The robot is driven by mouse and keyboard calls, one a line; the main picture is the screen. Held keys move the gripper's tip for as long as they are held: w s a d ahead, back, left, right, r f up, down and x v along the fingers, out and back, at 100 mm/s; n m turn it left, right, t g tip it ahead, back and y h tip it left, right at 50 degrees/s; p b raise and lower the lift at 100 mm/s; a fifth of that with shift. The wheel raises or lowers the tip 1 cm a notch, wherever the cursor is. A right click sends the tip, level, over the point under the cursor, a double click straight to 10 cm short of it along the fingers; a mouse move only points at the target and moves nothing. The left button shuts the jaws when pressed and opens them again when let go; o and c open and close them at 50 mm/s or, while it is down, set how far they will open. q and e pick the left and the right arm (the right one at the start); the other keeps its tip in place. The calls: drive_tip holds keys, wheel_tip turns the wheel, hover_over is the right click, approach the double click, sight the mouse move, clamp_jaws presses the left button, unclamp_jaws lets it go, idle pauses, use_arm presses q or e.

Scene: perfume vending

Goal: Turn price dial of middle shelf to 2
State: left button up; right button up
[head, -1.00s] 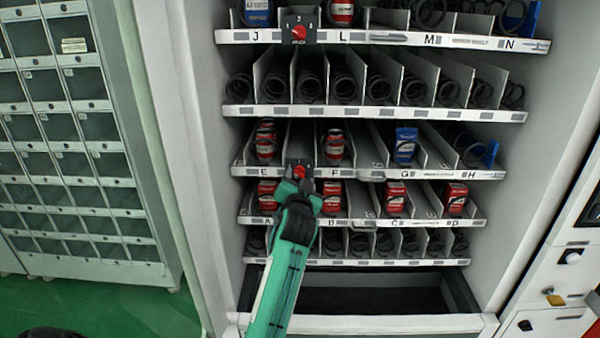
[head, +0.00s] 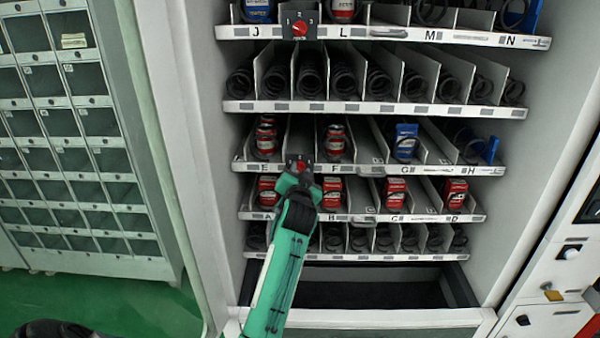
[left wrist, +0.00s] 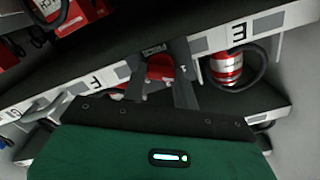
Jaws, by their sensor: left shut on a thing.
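The price dial (head: 302,166) is a red knob on a dark plate at the front edge of the middle shelf (head: 380,170), between labels E and F. My left gripper (head: 301,176) is in front of it, and its fingers are shut on the red knob. In the left wrist view the dark fingers (left wrist: 160,72) stand either side of the red dial (left wrist: 160,67). The knob is partly covered, and I cannot read which number it points to. My right gripper is not in view.
Another red dial (head: 300,29) sits on the upper shelf between J and L. Red cans (head: 335,142) and a blue box (head: 405,142) stand in the middle shelf's lanes. Red boxes (head: 394,193) stand on the shelf below. Grey lockers (head: 75,160) stand at left.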

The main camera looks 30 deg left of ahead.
use_arm(q)
drive_tip(key=m+p, duration=0.2)
drive_tip(key=m, duration=0.1)
drive_tip(key=shift+r+m+p, duration=0.15)
drive_tip(key=shift+m+p, duration=0.25)
drive_tip(key=m+p, duration=0.1)
drive_tip(key=m, duration=0.1)
drive_tip(key=shift+m+p, duration=0.4)
drive_tip(key=m+p, duration=0.2)
drive_tip(key=m, duration=0.2)
drive_tip(key=shift+f+m+p, duration=0.25)
drive_tip(key=shift+m+p, duration=0.15)
drive_tip(key=shift+d+m, duration=0.1)
drive_tip(key=shift+m, duration=0.2)
drive_tip(key=shift+f, duration=0.1)
drive_tip(key=o, duration=1)
drive_tip(key=shift+w, duration=0.1)
drive_tip(key=shift+c, duration=0.2)
